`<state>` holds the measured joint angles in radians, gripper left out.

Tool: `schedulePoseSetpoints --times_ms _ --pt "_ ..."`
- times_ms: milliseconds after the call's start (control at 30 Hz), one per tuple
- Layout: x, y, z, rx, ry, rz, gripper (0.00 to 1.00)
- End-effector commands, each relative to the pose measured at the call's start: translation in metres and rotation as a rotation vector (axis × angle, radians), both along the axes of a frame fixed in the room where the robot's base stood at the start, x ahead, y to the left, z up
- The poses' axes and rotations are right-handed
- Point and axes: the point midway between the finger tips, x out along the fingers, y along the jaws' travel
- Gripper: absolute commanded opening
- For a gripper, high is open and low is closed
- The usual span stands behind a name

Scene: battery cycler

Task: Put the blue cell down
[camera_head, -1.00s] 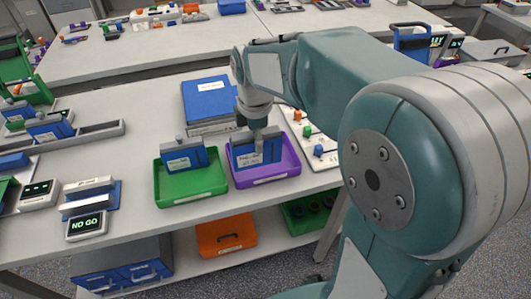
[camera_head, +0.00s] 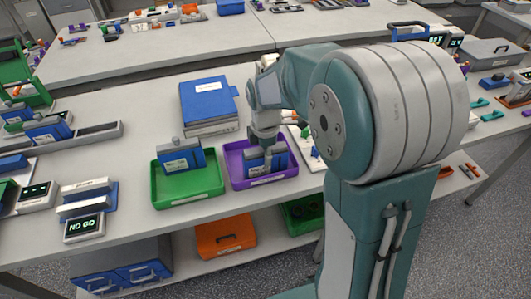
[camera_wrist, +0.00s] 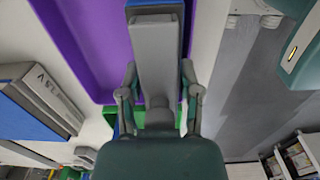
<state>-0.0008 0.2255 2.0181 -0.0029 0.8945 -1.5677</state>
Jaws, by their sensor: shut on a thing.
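The held blue cell (camera_head: 277,162) has a white label and stands roughly upright within the purple tray (camera_head: 231,171). My gripper (camera_head: 265,142) is above it, shut on its grey top. In the wrist view my gripper (camera_wrist: 160,88) has a finger on each side of the cell's grey top part (camera_wrist: 155,55), with purple tray around it. I cannot tell whether the cell's underside rests on the tray floor. A similar blue cell (camera_head: 181,160) stands in the green tray (camera_head: 190,191) to the left.
A blue binder (camera_head: 207,100) lies behind the trays. A "NO GO" display (camera_head: 84,226) and a blue fixture (camera_head: 88,200) stand at the left. A board with coloured knobs is partly hidden behind my arm. Bare table lies left of the green tray.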

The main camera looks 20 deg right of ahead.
Motion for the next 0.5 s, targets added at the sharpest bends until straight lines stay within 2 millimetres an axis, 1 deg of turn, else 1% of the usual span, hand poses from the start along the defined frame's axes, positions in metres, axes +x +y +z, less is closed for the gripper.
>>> schedulePoseSetpoints --times_ms 67,100,167,500 --pt "0.0005 0.0008 -0.0008 0.000 -0.002 0.001 0.00" --pt "0.0000 0.0009 -0.0018 -0.001 0.000 0.001 0.54" --pt "0.0000 0.0006 -0.0017 0.000 0.000 0.001 0.80" --pt "0.0002 -0.0012 -0.0016 0.001 0.000 0.000 0.80"
